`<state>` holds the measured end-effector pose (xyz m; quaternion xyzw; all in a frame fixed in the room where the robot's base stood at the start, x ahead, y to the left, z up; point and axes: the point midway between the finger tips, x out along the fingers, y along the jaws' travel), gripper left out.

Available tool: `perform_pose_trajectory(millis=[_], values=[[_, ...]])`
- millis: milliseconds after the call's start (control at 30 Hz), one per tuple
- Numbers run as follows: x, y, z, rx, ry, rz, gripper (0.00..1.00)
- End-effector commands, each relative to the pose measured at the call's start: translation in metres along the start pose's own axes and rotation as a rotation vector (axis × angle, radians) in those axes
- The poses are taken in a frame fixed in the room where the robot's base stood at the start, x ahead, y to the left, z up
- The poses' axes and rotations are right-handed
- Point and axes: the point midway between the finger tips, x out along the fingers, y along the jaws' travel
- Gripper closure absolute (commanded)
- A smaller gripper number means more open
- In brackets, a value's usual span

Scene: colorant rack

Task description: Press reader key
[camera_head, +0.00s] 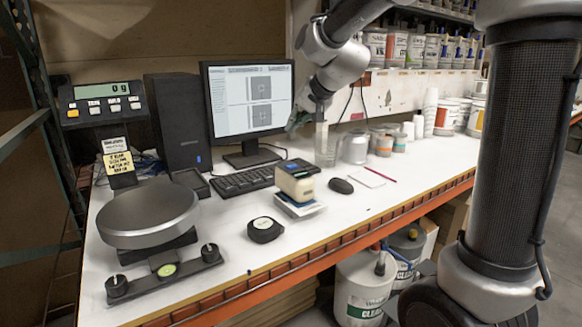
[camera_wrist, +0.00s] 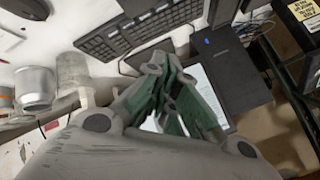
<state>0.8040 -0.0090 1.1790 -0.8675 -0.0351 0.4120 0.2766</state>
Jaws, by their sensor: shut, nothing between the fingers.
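A small cream-coloured device with a dark top (camera_head: 296,184) stands on a low white-and-blue base on the table. It may be the reader, but its key is too small to make out. My gripper (camera_head: 297,122) is shut and empty in the head view. It hangs in front of the monitor's right edge, above and behind the device and apart from it. In the wrist view its green-padded fingers (camera_wrist: 165,82) are together, pointing toward the keyboard and the dark computer tower. I cannot pick out the reader key in the wrist view.
The monitor (camera_head: 249,98) and keyboard (camera_head: 243,180) are close to my gripper; the keyboard also shows in the wrist view (camera_wrist: 140,30). The front right is clear.

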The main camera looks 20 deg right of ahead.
Motion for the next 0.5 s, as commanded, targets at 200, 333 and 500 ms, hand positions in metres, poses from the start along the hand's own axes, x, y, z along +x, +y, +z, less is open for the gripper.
perform_pose_trajectory(millis=[200,333,500], values=[[0.018,0.014,0.014,0.001,-0.004,0.003,1.00],[0.032,0.024,0.024,0.001,-0.004,0.003,1.00],[0.046,0.035,0.034,0.002,-0.003,0.002,1.00]])
